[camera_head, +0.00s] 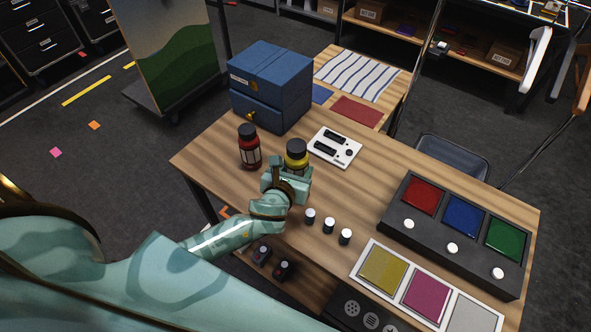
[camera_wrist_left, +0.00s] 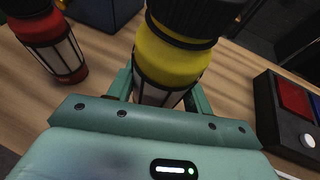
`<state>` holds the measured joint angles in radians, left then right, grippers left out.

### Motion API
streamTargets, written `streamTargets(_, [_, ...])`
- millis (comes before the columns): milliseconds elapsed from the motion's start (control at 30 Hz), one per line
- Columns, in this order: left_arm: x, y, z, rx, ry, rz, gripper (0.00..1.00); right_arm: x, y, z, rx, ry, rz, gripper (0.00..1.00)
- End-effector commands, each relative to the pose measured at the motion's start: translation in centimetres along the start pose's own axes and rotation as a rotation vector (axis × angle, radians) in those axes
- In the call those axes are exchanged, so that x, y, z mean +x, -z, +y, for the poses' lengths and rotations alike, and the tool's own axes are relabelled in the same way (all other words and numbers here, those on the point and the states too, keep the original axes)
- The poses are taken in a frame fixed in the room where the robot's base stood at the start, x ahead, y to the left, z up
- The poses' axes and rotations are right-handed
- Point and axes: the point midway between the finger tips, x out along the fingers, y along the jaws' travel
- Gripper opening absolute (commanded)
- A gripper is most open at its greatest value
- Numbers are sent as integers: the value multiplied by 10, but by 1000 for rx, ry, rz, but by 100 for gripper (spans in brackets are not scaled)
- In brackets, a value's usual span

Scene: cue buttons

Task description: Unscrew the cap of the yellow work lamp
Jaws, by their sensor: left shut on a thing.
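The yellow work lamp (camera_head: 296,158) stands on the wooden table, with a black ribbed cap (camera_head: 297,146) on top. My left gripper (camera_head: 287,181) is shut on the lamp's lower body from the near side. In the left wrist view the yellow lamp (camera_wrist_left: 171,58) is upright between the two green fingers (camera_wrist_left: 163,90), and its black cap (camera_wrist_left: 196,14) is above them. The lamp's base is hidden by the gripper. My right gripper is not in view.
A red lamp (camera_head: 249,150) with a black cap stands left of the yellow one. A blue drawer box (camera_head: 270,84) and white device (camera_head: 335,147) are behind. Small black-and-white cylinders (camera_head: 328,225) and a button panel (camera_head: 455,238) are to the right.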

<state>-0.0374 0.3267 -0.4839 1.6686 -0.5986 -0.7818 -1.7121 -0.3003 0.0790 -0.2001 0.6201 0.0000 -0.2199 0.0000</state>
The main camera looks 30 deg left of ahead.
Motion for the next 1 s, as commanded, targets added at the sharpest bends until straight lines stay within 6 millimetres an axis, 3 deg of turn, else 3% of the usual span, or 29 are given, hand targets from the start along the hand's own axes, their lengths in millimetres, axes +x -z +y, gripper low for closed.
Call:
streamTargets(33, [-17,-14,-4,-2,3,-3,22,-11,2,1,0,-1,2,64])
streamTargets(167, [-54,-34,-12,-1,2,-2,22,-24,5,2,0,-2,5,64])
streamTargets(300, [-91,-29,-24,-2,2,1,22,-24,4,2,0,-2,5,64])
streamTargets(500, [-127,-30,-34,-1,1,1,22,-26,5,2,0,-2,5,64])
streamTargets(700, [-141,-30,-38,0,-1,0,22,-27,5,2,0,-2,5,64])
streamTargets(967, [-142,-31,-39,0,-1,-1,22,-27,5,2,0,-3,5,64])
streamTargets(1000, [-142,-31,-39,0,-1,-1,39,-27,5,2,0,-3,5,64])
